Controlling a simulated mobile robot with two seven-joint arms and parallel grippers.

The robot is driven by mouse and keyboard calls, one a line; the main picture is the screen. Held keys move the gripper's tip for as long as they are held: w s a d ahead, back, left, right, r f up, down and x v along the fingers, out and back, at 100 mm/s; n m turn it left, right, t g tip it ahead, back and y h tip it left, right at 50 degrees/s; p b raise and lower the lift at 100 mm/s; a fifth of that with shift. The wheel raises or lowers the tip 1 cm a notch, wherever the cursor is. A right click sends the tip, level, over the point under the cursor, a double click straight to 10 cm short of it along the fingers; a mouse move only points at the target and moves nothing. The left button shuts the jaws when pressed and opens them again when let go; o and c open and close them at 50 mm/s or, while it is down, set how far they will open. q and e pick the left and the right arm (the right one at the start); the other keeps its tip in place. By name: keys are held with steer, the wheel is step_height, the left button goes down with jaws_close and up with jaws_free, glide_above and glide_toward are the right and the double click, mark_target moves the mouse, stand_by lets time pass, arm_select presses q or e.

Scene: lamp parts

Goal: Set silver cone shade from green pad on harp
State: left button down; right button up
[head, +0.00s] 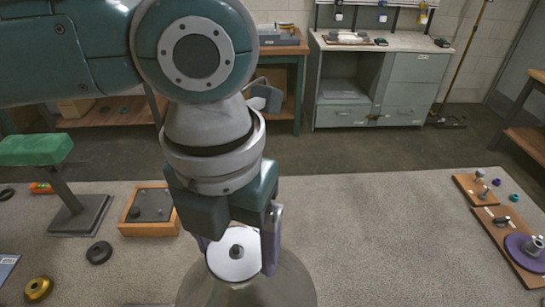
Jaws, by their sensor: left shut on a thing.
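My left gripper (238,245) points down at the bottom centre of the head view. Its purple fingers are shut on the silver cone shade (292,283), at its narrow top. A white disc (225,264) with a dark knob in its middle shows between the fingers. The shade widens downward and is cut off by the bottom edge. I see no harp; what is under the shade is hidden, so I cannot tell whether it rests on anything. A green pad (35,149) tops a post on a dark base at the left, with nothing on it. My right gripper is not in view.
A wooden tray (131,230) with dark parts, a black ring (99,252) and a brass ring (38,288) lie left. Wooden boards with small parts, including a purple disc (518,250), lie at the right. The table (390,235) between shade and boards is clear.

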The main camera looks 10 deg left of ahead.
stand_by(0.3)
arm_select(q)
jaws_free()
